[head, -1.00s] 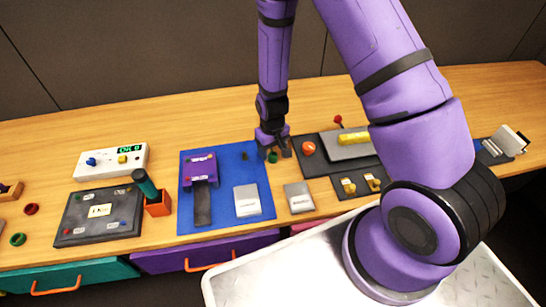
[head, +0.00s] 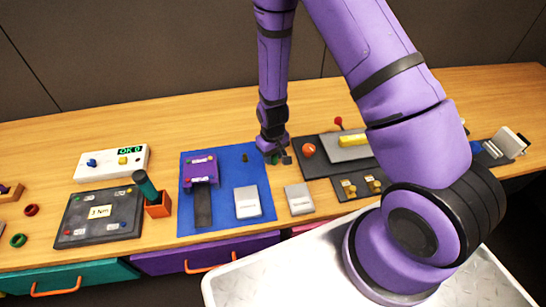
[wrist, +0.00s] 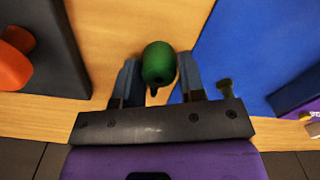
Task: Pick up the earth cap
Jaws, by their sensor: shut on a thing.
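The earth cap is the small green rounded piece (wrist: 158,62) between the fingers in the wrist view. In the head view it is a small green spot (head: 274,160) at the fingertips, partly hidden by them. My gripper (wrist: 159,80) is shut on it, with one dark finger on each side. In the head view my gripper (head: 279,158) is low over the wooden strip between the blue mat and the dark panel. I cannot tell whether the cap still touches the table.
The blue mat (head: 230,160) holds a purple device (head: 201,168) and a pale box (head: 247,201). A dark panel with an orange knob (head: 308,150) is close on the right.

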